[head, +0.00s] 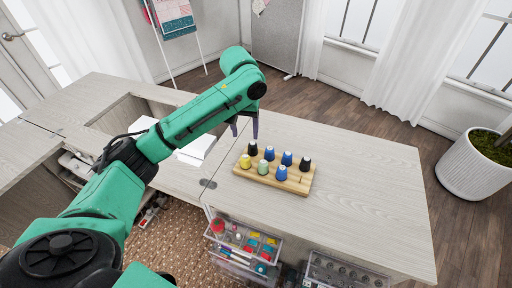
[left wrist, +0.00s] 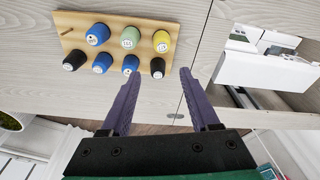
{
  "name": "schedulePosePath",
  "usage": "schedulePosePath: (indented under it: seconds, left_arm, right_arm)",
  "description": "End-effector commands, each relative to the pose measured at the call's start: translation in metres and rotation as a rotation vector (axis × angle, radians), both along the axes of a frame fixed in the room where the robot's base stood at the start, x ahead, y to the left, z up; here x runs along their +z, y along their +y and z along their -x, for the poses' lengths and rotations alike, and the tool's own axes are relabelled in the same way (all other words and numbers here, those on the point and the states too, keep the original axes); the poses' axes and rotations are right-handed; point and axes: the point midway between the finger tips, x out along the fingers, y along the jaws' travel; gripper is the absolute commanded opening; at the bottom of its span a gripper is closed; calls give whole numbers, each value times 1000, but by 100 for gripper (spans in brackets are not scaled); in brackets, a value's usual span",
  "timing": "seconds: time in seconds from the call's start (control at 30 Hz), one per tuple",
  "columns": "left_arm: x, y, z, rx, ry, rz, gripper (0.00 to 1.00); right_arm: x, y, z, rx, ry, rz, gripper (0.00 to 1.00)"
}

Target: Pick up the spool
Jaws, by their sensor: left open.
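A wooden rack (head: 297,184) holding several upright spools sits on the pale wood cabinet top. In the head view its near row has a yellow spool (head: 245,161), a pale green spool (head: 263,167) and a blue spool (head: 281,173). The far row has black spools (head: 252,148) at both ends and blue spools (head: 286,158) between them. My left gripper (head: 245,127) is above and behind the rack's left end, open and empty. In the left wrist view the gripper (left wrist: 158,78) points toward the rack (left wrist: 70,22), its fingertips around the near black spool (left wrist: 157,68) in the picture, apparently apart from it.
A white sewing machine (head: 195,150) sits in the cabinet's recess left of the rack. Clear drawers (head: 240,245) with coloured items stand below the front edge. The cabinet top (head: 375,205) right of the rack is clear. A potted plant (head: 470,165) stands far right.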

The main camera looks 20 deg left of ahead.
Motion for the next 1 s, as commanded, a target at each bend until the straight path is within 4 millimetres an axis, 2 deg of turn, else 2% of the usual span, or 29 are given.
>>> schedulePosePath:
  seconds: [0.07,0.13,0.3,0.4,0.5,0.7,0.8,0.97,1.0]
  left_arm:
    - [-6,2,-1,6,3,-1,62]
    - [-20,2,-2,5,5,-2,62]
    - [-64,4,-7,3,3,-1,62]
    - [-83,4,-11,3,0,-1,62]
    - [-94,5,-12,2,0,0,62]
    - [-131,7,-16,1,1,-2,62]
    - [-142,7,-18,0,-2,-2,62]
    - [-143,7,-18,0,-3,-1,62]
    - [-143,7,-18,0,-3,-1,58]
  right_arm:
    - [1,0,-7,0,-10,0,50]
    - [3,0,-5,0,-7,-1,50]
    - [4,-2,33,-1,52,4,50]
    - [4,-2,43,-1,70,5,50]
    - [6,-2,38,-1,62,4,50]
    - [13,0,7,0,10,-1,50]
    - [13,0,8,0,12,0,50]
    - [12,0,17,-1,26,1,50]
    - [12,0,19,-1,29,1,50]
